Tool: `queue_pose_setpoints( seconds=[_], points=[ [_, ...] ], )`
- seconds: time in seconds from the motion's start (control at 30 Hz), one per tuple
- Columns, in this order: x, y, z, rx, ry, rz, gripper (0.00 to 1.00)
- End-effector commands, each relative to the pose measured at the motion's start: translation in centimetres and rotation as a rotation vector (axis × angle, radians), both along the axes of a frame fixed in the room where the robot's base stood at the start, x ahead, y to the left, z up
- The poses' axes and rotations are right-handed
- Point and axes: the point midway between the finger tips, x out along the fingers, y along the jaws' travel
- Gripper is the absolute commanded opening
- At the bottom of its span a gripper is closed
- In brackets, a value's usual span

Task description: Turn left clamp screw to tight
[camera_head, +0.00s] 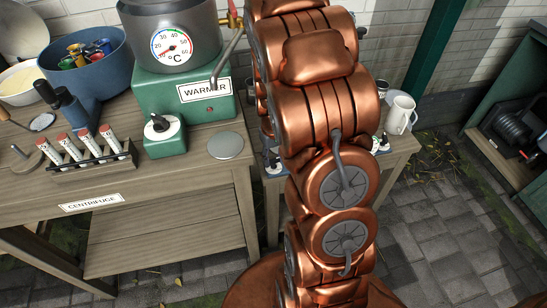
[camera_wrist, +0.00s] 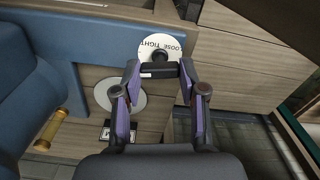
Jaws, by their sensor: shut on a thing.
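In the wrist view, a white dial plate (camera_wrist: 170,45) lettered LOOSE and TIGHT is fixed on a blue wooden part. The clamp screw (camera_wrist: 158,71) sits in front of it, a dark crossbar with a small white mark near its left end. My gripper (camera_wrist: 160,68) has one purple-and-black finger at each end of the crossbar and is shut on it. I cannot tell exactly where the screw points on the dial. In the head view my copper arm fills the middle; the gripper and the screw are not visible there.
In the head view, a bench on the left holds a green warmer (camera_head: 222,105), a tube rack (camera_head: 88,160) and a blue bowl (camera_head: 95,70). A white pitcher (camera_head: 401,113) stands right of my arm. In the wrist view, a brass-coloured handle (camera_wrist: 47,130) is at left and a pale disc (camera_wrist: 125,82) lies behind the left finger.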

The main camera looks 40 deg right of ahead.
Motion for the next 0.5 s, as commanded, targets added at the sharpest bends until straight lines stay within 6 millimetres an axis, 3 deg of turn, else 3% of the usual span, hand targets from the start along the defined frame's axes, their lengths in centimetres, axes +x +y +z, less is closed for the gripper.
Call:
queue_pose_setpoints(
  seconds=[0.5],
  points=[
    [0.09, -0.05, 0.09, -0.002, -0.003, -0.215, 0.07]
  ],
)
